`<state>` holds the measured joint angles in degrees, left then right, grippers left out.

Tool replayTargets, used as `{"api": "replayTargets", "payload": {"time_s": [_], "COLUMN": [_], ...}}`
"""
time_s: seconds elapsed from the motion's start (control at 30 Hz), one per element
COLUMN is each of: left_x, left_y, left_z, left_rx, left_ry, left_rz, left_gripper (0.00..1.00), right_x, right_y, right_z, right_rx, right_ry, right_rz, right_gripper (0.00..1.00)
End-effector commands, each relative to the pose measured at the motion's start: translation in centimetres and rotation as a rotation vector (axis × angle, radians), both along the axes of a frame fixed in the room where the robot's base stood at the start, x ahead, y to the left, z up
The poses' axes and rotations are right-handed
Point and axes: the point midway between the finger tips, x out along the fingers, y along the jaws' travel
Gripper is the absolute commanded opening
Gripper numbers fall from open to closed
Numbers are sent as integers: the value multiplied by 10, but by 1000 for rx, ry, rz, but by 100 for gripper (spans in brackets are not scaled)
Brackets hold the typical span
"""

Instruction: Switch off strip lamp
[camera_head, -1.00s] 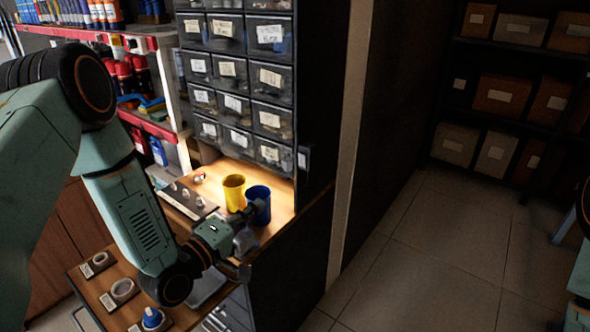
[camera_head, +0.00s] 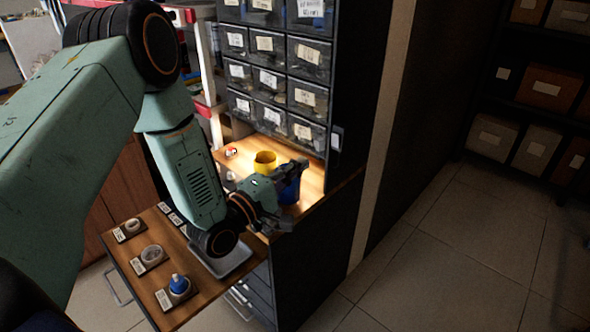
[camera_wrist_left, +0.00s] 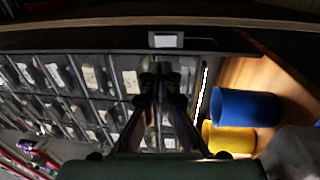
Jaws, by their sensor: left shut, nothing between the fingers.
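The strip lamp shows in the left wrist view as a thin bright white line (camera_wrist_left: 204,92) beside the drawer cabinet, and it is lit. In the head view its glow falls on the bench top (camera_head: 313,180). A small pale plate that looks like a switch (camera_head: 336,138) is on the cabinet's dark side; a similar plate shows in the left wrist view (camera_wrist_left: 166,40). My right gripper is out of view.
A yellow cup (camera_head: 265,160) and a blue cup (camera_head: 289,192) stand on the bench near my left gripper. The labelled drawer cabinet (camera_head: 270,82) rises behind. Small fittings, including a blue-topped one (camera_head: 179,284), lie at the front. Open tiled floor (camera_head: 450,260) is to the right.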

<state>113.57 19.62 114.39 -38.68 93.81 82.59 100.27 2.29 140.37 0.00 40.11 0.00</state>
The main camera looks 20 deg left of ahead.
Motion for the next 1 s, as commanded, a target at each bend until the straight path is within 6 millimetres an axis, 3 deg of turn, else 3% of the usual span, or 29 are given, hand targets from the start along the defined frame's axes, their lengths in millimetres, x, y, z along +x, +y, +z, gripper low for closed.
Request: {"api": "replayTargets", "payload": {"time_s": [0.3,0.5,0.7,1.0], "left_x": [57,83,95,96], "left_y": [-22,-31,-34,-35], "left_z": [6,10,12,13], "left_rx": [2,0,-1,-1], "left_ry": [-4,-3,-1,0], "left_rz": [-2,-1,1,2], "left_gripper": [0,0,0,0], "right_x": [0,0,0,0], "right_y": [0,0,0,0], "right_z": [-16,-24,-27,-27], "right_rx": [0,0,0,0], "right_ry": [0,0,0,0], "right_rz": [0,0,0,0], "right_gripper": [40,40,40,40]}}
